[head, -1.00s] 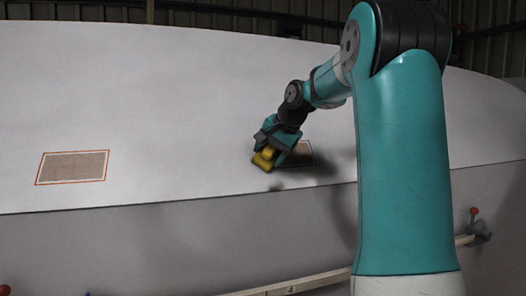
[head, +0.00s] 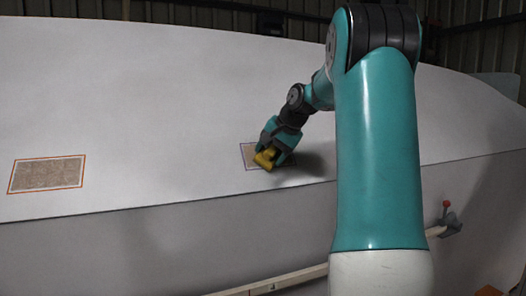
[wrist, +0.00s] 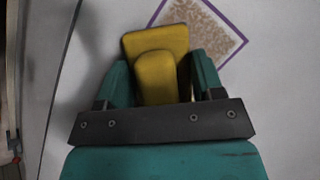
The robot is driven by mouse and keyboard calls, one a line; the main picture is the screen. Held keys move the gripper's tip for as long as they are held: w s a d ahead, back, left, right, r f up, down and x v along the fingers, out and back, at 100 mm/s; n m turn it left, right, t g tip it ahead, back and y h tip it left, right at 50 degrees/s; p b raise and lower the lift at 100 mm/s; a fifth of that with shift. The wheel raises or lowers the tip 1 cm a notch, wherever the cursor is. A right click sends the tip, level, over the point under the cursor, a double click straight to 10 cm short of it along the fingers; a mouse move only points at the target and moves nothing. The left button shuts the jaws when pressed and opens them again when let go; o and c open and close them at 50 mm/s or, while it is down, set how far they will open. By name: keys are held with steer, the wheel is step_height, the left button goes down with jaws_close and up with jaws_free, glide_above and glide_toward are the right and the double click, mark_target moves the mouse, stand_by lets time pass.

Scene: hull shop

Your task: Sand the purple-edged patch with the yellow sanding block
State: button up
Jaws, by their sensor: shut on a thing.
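The purple-edged patch (head: 249,152) is a tan, mottled rectangle on the pale hull, partly hidden behind my gripper in the head view. In the wrist view the patch (wrist: 205,28) lies at the top, right of the block, cut off by the frame's top edge. My gripper (head: 273,149) is shut on the yellow sanding block (head: 265,159). In the wrist view the block (wrist: 157,42) sits between the fingers of my gripper (wrist: 165,85) and covers part of the patch's near side. I cannot tell whether the block touches the hull.
An orange-edged patch (head: 47,174) lies farther left on the hull (head: 150,90). A pale rail (head: 280,283) runs below the hull's seam, with a red-knobbed clamp (head: 447,217) at its right. The hull between the two patches is clear.

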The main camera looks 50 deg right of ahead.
mark_target(239, 162)
steer(key=shift+s+d, duration=0.65)
steer(key=shift+d, duration=0.35)
steer(key=shift+s+d, duration=0.6)
steer(key=shift+d, duration=0.45)
steer(key=shift+s+d, duration=0.65)
steer(key=shift+d, duration=0.35)
steer(key=shift+w+a+b, duration=0.2)
steer(key=shift+w+a, duration=1.1)
steer(key=shift+a, duration=0.85)
steer(key=shift+w+a+b, duration=0.25)
steer(key=shift+w+a, duration=1.1)
steer(key=shift+a, duration=0.75)
steer(key=shift+w+a+b, duration=0.2)
steer(key=shift+w+a, duration=1.1)
steer(key=shift+a, duration=0.85)
steer(key=o, duration=0.3)
steer(key=c, duration=0.3)
steer(key=shift+s+a+r+p, duration=0.2)
steer(key=shift+s+r+p, duration=0.1)
steer(key=shift+s+r, duration=0.1)
steer(key=shift+r, duration=0.1)
steer(key=shift+s+a+r+p, duration=0.3)
steer(key=shift+s+a+r, duration=0.2)
steer(key=shift+s+r, duration=0.3)
steer(key=shift+s+a+r+p, duration=0.25)
steer(key=shift+s+a+r, duration=0.2)
steer(key=shift+s+r, duration=0.3)
